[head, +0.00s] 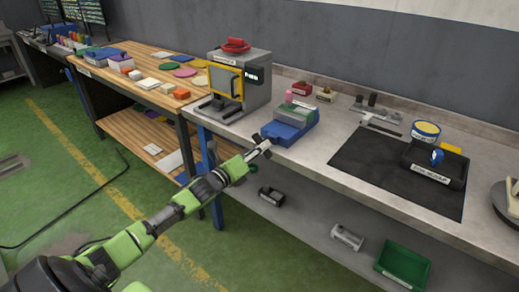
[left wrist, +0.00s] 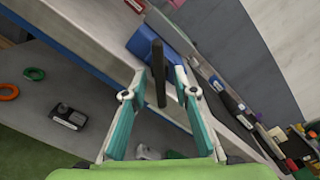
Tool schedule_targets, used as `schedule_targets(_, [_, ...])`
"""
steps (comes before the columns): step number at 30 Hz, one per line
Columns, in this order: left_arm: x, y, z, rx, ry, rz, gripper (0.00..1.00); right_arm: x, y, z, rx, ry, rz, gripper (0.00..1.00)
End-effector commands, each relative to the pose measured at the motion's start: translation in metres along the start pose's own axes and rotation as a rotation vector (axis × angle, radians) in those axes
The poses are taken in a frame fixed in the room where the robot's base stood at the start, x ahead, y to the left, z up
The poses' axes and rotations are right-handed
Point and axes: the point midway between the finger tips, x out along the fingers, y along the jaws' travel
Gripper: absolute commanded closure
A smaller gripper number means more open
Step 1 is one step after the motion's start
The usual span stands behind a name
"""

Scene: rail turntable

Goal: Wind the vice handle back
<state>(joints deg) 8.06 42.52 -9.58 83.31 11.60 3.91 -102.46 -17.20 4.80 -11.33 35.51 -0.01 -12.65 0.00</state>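The blue vice (head: 288,130) stands near the front edge of the grey workbench, with a grey-green block and a small pink piece on top. It shows partly in the left wrist view (left wrist: 143,42). Its dark bar handle (left wrist: 158,65) sticks out from the front there. My left gripper (head: 264,148) is at the front of the vice. In the left wrist view my left gripper (left wrist: 161,84) is open, its teal fingers on either side of the handle with gaps visible. The handle is hard to make out in the head view. My right gripper is not in view.
A grey machine with a yellow-framed door (head: 225,80) stands left of the vice. The lower shelf holds a dark box (head: 271,196) and a green bin (head: 403,266).

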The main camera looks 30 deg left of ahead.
Motion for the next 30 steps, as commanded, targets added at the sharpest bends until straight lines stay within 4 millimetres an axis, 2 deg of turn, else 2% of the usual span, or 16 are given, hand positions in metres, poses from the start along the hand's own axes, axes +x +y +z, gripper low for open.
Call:
schedule_targets(8, [0.0006,0.0001,-0.0005,0.000,0.001,0.000,0.74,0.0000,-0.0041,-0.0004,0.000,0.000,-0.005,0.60])
schedule_targets(11, [0.0006,0.0001,-0.0004,0.000,0.001,0.000,1.00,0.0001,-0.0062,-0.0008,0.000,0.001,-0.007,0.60])
schedule_targets(23, [0.0005,-0.0003,0.0001,-0.026,0.000,0.000,1.00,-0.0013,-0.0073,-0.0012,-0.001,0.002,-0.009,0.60])
schedule_targets(30, [0.0006,-0.0012,0.0014,-0.147,-0.001,0.000,1.00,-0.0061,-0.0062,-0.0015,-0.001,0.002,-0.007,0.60])
